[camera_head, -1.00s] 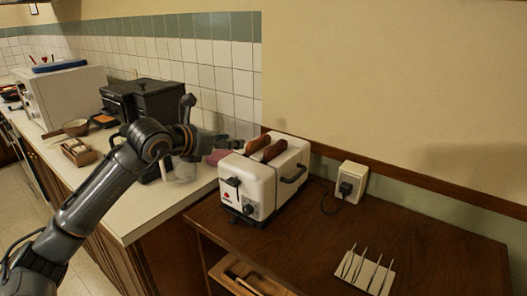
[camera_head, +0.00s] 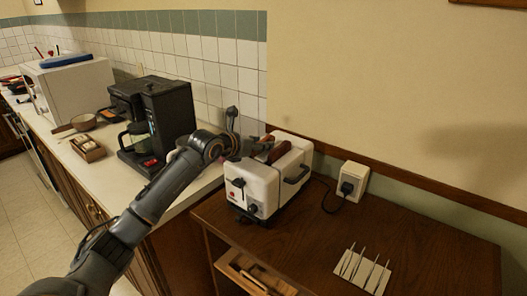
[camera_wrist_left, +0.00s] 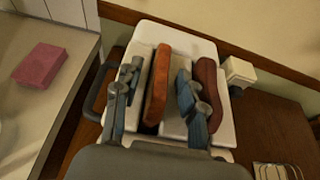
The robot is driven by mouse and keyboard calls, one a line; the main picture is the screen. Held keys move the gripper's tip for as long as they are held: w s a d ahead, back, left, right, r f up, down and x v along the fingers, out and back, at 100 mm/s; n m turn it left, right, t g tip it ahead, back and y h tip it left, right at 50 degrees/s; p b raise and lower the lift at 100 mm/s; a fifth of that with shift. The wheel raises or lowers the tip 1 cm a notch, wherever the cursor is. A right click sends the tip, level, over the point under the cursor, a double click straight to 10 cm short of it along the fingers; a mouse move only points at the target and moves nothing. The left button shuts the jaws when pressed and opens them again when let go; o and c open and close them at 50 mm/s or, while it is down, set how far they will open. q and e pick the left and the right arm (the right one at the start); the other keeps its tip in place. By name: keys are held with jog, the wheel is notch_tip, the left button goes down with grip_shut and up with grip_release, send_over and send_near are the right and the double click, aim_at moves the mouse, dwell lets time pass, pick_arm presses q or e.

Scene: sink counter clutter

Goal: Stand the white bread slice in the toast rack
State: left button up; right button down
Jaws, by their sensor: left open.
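The white toaster (camera_head: 268,185) holds two slices upright in its slots. In the left wrist view, the lighter, orange-brown slice (camera_wrist_left: 158,82) is in the left slot and a darker red-brown slice (camera_wrist_left: 208,88) is in the right one. No slice looks white; the lighter one best fits the white bread. My left gripper (camera_wrist_left: 160,90) is open over the toaster, one finger on each side of the lighter slice, with small gaps. In the head view the gripper (camera_head: 246,147) partly hides the slices. The toast rack (camera_head: 363,271), a pale base with thin metal uprights, stands empty at the right. My right gripper is not in view.
A black coffee maker (camera_head: 153,122) stands on the white counter left of the toaster. A wall socket box (camera_head: 352,182) with a plugged cord is behind. A pink block (camera_wrist_left: 40,66) lies on the counter. The brown table between toaster and rack is clear.

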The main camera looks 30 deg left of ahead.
pick_arm(q)
jog(key=shift+w, duration=0.15)
grip_shut()
